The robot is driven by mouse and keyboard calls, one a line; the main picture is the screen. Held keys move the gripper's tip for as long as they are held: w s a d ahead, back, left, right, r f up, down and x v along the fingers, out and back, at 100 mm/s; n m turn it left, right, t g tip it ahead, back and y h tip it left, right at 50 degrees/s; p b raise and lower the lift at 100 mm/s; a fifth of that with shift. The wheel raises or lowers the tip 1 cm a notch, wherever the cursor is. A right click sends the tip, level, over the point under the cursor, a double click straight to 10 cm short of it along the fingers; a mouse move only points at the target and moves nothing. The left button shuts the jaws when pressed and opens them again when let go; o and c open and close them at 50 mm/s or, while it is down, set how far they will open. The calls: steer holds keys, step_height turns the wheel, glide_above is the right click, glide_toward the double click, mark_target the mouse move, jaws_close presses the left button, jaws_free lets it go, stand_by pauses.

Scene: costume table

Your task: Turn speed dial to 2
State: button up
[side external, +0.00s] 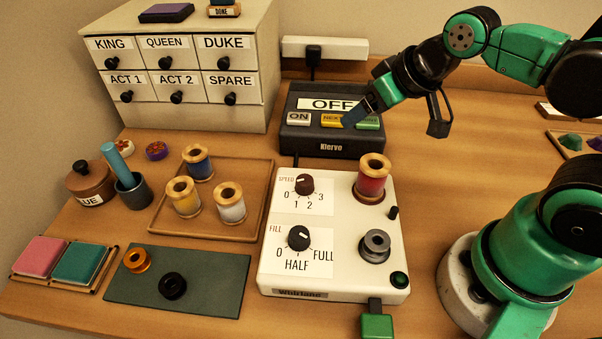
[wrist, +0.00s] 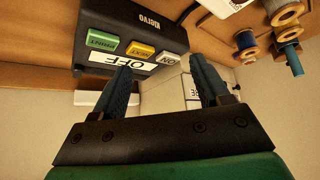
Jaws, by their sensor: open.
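The speed dial (side external: 304,184) is a dark brown knob on the upper left of a white winder machine (side external: 340,228). Its label is marked 0, 1, 2 and 3 below the knob. A small light mark shows on the knob, but I cannot tell which number it indicates. My gripper (side external: 398,119) is open and empty, above and behind the machine, near the dark Klervo box (side external: 330,146). In the wrist view my two blue fingers (wrist: 160,68) are spread apart in front of that box. The speed dial does not show there.
The box display reads OFF, with buttons below. The fill dial (side external: 299,238) is under the speed dial. A red spool (side external: 371,178) stands on the machine's upper right, close to the dial. A wooden tray (side external: 263,205) of spools lies left, and a drawer cabinet (side external: 187,108) stands behind.

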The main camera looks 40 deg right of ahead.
steer(key=shift+a, duration=0.1)
steer(key=m+g, duration=0.7)
steer(key=m, duration=0.5)
glide_above(305, 179)
steer(key=shift+d+f, duration=0.2)
steer(key=shift+f, duration=0.3)
steer(key=shift+d+f, duration=0.15)
steer(key=shift+f, duration=0.35)
steer(key=shift+a+f+m, duration=0.2)
steer(key=shift+a+m, duration=0.1)
steer(key=shift+m, duration=0.3)
steer(key=shift+a+f, duration=0.1)
steer(key=shift+f, duration=2.7)
